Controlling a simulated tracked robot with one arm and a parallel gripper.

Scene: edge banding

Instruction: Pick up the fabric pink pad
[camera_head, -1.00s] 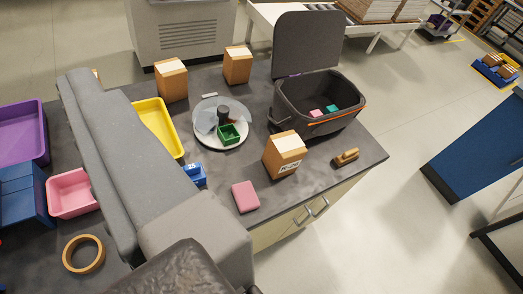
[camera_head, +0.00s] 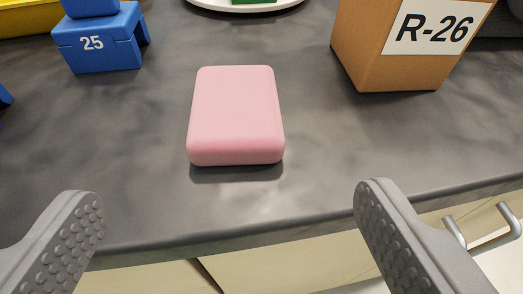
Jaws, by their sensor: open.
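The pink pad (camera_head: 235,112) is a rounded rectangular block. It lies flat on the dark grey countertop (camera_head: 140,160), a little back from the front edge. My gripper (camera_head: 230,215) is open and empty. Its two grey, studded fingers show at the lower left and lower right, wide apart, on the near side of the pad. The pad sits ahead of the gap between them, and neither finger touches it. The whole top of the pad is in view.
A brown box labelled R-26 (camera_head: 385,55) stands right of the pad. A blue block marked 25 (camera_head: 100,45) stands to the left. A white round plate (camera_head: 245,6) is behind. Cabinet handles (camera_head: 490,235) stick out below the counter's front edge at right.

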